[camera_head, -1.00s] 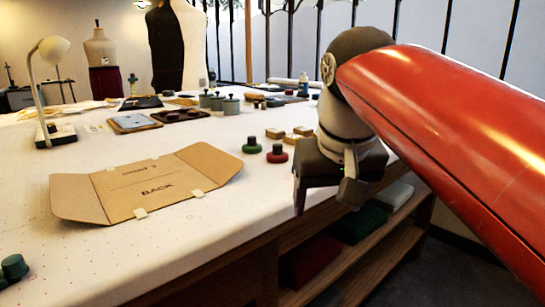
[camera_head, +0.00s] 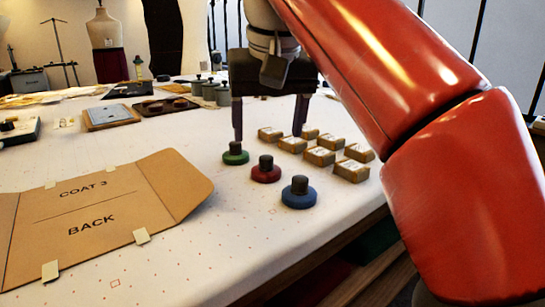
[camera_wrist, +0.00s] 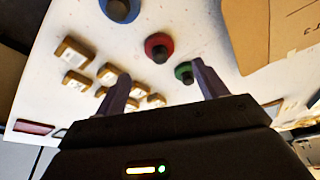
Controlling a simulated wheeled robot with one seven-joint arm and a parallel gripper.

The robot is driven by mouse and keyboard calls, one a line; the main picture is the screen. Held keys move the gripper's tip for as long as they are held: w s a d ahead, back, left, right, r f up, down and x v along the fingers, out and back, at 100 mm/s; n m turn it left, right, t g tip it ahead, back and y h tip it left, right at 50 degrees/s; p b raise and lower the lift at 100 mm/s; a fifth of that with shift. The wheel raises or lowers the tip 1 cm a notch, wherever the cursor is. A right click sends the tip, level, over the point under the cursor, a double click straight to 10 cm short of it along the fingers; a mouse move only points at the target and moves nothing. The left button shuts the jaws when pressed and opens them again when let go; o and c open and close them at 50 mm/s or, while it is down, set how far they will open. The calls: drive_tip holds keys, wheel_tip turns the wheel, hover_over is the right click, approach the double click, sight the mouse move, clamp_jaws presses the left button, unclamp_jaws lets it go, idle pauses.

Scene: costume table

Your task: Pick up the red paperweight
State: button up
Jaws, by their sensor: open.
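The red paperweight (camera_head: 265,170) is a round red disc with a dark knob, standing on the white table between a green paperweight (camera_head: 236,154) and a blue paperweight (camera_head: 299,193). My gripper (camera_head: 270,133) is open and empty, its fingers pointing down above the table, behind the red paperweight in the head view. In the wrist view the red paperweight (camera_wrist: 158,47) lies beyond the fingertips, between and ahead of my gripper (camera_wrist: 160,78). The green paperweight (camera_wrist: 184,72) is near the right fingertip there, and the blue one (camera_wrist: 120,8) is at the top edge.
Several small tan boxes (camera_head: 319,155) stand right of the paperweights. A brown cardboard pattern (camera_head: 100,215) marked BACK lies at left. Grey weights (camera_head: 208,88) and a dark tray (camera_head: 166,106) stand farther back. White table is bare in front of the paperweights.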

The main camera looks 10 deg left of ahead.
sight(267, 156)
drive_tip(key=shift+w+f, duration=0.3)
drive_tip(key=shift+f, duration=0.3)
drive_tip(key=shift+w+a+f+b, duration=0.15)
drive_tip(key=shift+f+b, duration=0.2)
drive_tip(key=shift+f, duration=0.3)
drive_tip(key=b+x, duration=0.2)
drive_tip(key=x, duration=0.2)
drive_tip(key=shift+w+f, duration=0.15)
drive_tip(key=shift+f, duration=0.2)
drive_tip(key=shift+a, duration=0.1)
drive_tip(key=shift+c, duration=0.4)
drive_tip(key=c, duration=1.2)
drive_tip(key=shift+r, duration=0.1)
